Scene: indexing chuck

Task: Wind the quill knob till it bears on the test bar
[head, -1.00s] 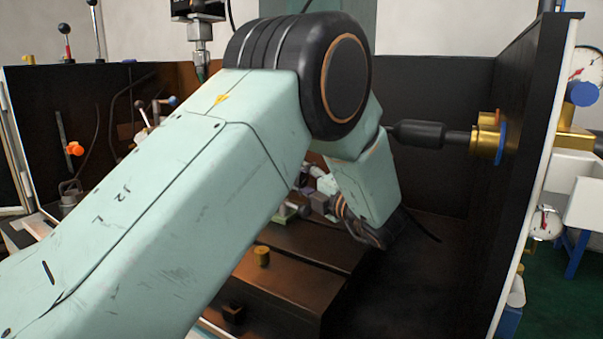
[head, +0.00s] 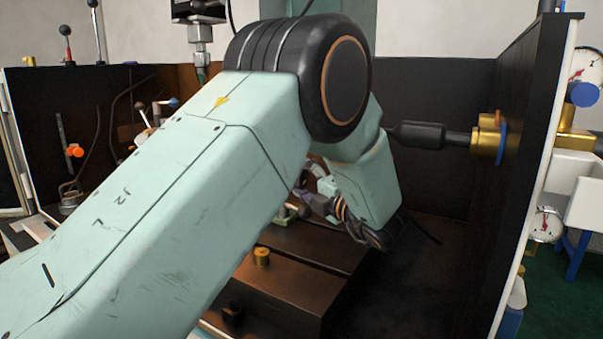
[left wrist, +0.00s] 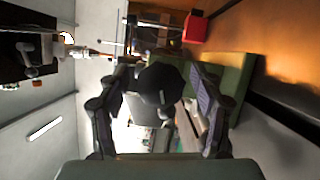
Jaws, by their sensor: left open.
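A dark, faceted round knob (left wrist: 162,84), which looks like the quill knob, is in the middle of the left wrist view. My left gripper (left wrist: 160,98) is open, with one finger on each side of the knob. Gaps show beside the knob, and I cannot tell whether either finger touches it. In the head view my left arm covers the middle, so the knob is hidden and only small parts of the gripper show. I cannot make out the test bar for sure. My right gripper is in neither view.
A green block (left wrist: 236,82) stands close beside the right finger in the wrist view, with a red block (left wrist: 195,28) beyond. In the head view, a black bar (head: 418,134) on a gold mount (head: 487,136) sticks out from the right wall. A brass peg (head: 261,257) stands on the bed.

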